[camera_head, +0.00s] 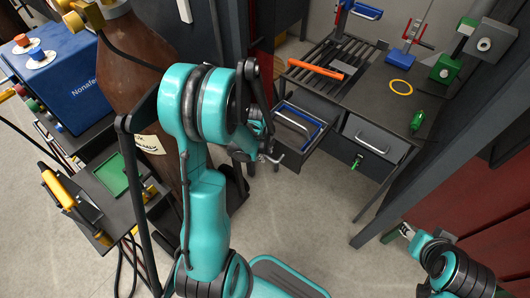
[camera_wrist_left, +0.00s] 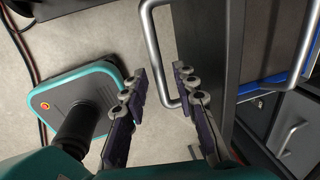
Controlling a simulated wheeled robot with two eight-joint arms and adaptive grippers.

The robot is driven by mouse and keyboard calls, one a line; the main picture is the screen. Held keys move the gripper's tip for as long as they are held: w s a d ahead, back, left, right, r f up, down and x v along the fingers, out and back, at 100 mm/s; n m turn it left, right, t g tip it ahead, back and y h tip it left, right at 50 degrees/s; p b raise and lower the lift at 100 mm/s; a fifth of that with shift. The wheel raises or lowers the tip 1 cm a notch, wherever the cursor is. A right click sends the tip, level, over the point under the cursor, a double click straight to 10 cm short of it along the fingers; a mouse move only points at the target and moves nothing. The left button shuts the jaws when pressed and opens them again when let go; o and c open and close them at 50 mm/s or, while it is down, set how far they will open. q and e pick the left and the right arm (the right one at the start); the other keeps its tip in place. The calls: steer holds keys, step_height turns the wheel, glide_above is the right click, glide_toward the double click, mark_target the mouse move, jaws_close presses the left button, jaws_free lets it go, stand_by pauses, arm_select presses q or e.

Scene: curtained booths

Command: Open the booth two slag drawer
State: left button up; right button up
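The slag drawer (camera_head: 285,132) is under the slatted left part of the metal table, with a silver bar handle (camera_head: 291,127) on its front. It appears pulled out somewhat, with a blue-edged part showing behind the front. In the left wrist view the handle (camera_wrist_left: 158,50) runs between the spread fingertips of my left gripper (camera_wrist_left: 160,82). The fingers are apart; contact with the bar cannot be told. My right gripper (camera_head: 402,232) is at the lower right, away from the drawer; its opening is unclear.
A grey drawer (camera_head: 376,141) with its own handle and a green padlock (camera_head: 357,161) is to the right. An orange bar (camera_head: 315,69) lies on the slats. A brown gas cylinder (camera_head: 140,80) and blue welder (camera_head: 55,75) stand left. Floor in front is clear.

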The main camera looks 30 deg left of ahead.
arm_select(q)
step_height(320, 180, up, 12)
steer(key=s, duration=0.2)
stand_by(0.6)
steer(key=shift+s+a+f, duration=0.1)
steer(key=s+d+r+n+t, duration=0.2)
steer(key=s+d+r+n, duration=0.2)
steer(key=d+n, duration=0.3)
steer(key=s+d+r+n+t, duration=0.3)
steer(key=d+n, duration=0.4)
steer(key=n, duration=0.4)
steer(key=shift+s+d+r+n, duration=0.35)
steer(key=shift+s+r+n, duration=0.05)
steer(key=shift+s, duration=0.5)
